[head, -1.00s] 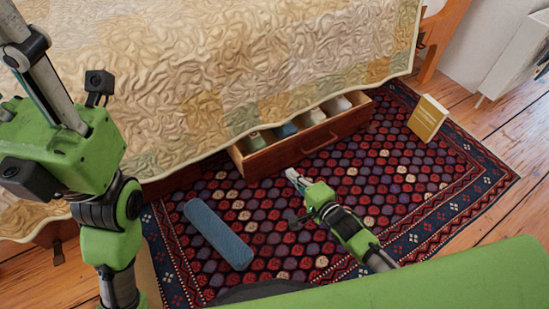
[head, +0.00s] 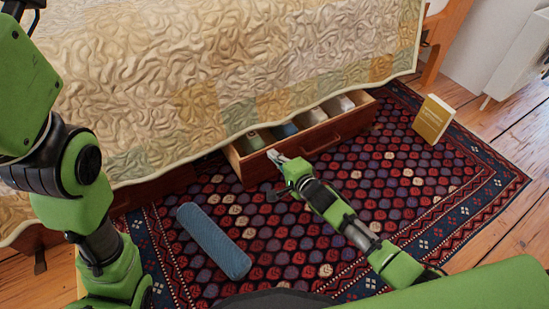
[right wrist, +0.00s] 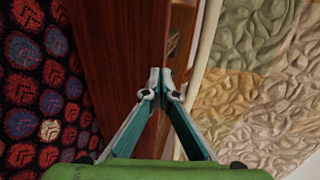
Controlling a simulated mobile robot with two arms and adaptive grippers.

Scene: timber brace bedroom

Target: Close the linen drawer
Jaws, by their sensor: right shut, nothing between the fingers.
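The linen drawer (head: 345,131) is a wooden drawer standing open under the bed in the head view, with several folded or rolled cloths inside. Its dark handle (head: 322,145) is on the front. My right gripper (head: 272,155) is shut and empty, its tips at the left part of the drawer front, left of the handle. In the right wrist view the shut fingertips (right wrist: 160,76) are over the reddish wooden drawer front (right wrist: 142,40), near its top edge. I cannot tell whether they touch it. My left arm shows at the left, but its gripper is not in view.
The bed's quilt (head: 220,70) hangs over the drawer's back part. A blue cylindrical bolster (head: 214,242) lies on the patterned rug (head: 400,190), left of my right arm. A yellow book (head: 432,119) stands at the right. The rug in front of the handle is clear.

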